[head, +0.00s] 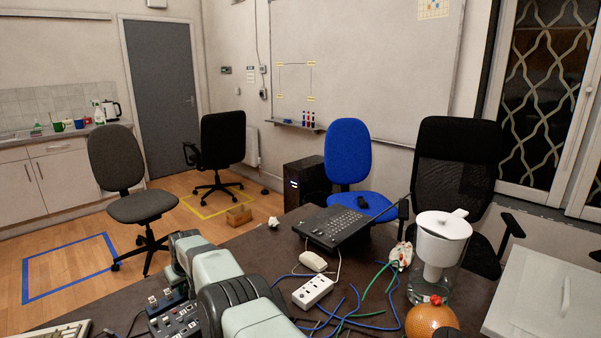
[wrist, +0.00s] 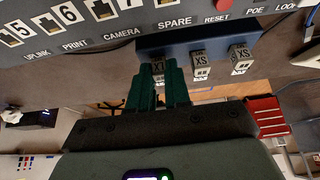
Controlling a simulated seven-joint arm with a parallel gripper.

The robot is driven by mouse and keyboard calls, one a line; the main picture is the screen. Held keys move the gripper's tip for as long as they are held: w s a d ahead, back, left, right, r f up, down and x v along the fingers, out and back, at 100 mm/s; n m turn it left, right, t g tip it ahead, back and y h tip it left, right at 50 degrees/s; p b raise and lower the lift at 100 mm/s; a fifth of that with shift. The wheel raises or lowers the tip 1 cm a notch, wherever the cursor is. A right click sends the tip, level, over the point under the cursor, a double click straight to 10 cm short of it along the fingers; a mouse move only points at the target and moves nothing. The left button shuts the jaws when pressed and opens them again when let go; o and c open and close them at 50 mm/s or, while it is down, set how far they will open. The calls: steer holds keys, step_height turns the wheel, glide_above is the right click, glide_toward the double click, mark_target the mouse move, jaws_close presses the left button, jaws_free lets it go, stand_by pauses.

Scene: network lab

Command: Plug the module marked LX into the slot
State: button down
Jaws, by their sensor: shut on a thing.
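In the wrist view my gripper (wrist: 159,76) has two dark green fingers, shut on a small light-coloured module (wrist: 158,68). Its label is partly covered by a finger; an X shows, and the rest is hard to read. It sits at the left of a blue holder (wrist: 205,38), and I cannot tell whether it is clear of it. Two other modules (wrist: 198,58) (wrist: 239,54) there have labels reading XS in the picture. Beyond is a dark panel (wrist: 95,30) with numbered square openings; which is the slot is not clear. In the head view the gripper is hidden.
The panel's face has UPLINK, PRINT, CAMERA, SPARE, RESET, POE labels and a red button (wrist: 223,5).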

steer(key=shift+r, duration=0.15)
steer(key=shift+r, duration=2.85)
steer(key=c, duration=1.8)
jaws_free()
jaws_close()
steer(key=shift+r, duration=0.1)
steer(key=s+d+r, duration=0.1)
steer(key=s+d, duration=0.2)
steer(key=s, duration=0.4)
steer(key=s+d+r, duration=0.2)
steer(key=s, duration=0.5)
steer(key=shift+s+d+f, duration=0.1)
steer(key=shift+f, duration=1.15)
steer(key=shift+d+f, duration=0.1)
steer(key=shift+f, duration=1.1)
